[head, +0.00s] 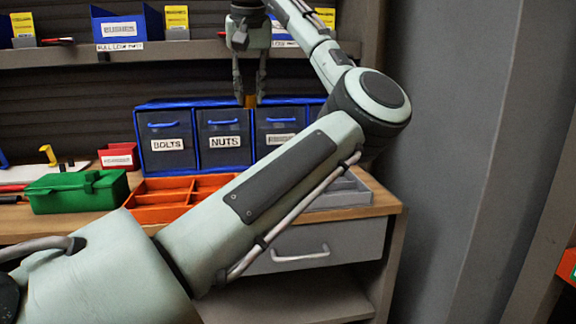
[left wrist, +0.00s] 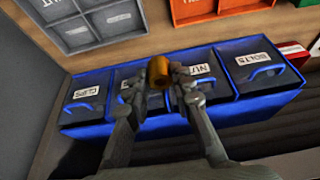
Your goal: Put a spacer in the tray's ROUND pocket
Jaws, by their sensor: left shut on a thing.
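My left gripper (head: 249,100) hangs pointing down in front of the blue drawer cabinet, near its top edge. It is shut on a small orange-brown spacer (head: 250,101), which also shows between the fingertips in the left wrist view (left wrist: 158,72). A grey tray (left wrist: 92,41) with labelled pockets lies on the bench; in the head view my arm hides most of it. An orange tray (head: 172,183) with compartments lies to its left in the head view. I cannot read which pocket is marked ROUND. My right gripper is not in view.
The blue drawer cabinet (head: 139,137) stands at the back of the bench, with drawers labelled BOLTS and NUTS. A green box (head: 77,193) and a red bin (head: 118,156) are at left. A shelf (head: 75,54) with bins runs above.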

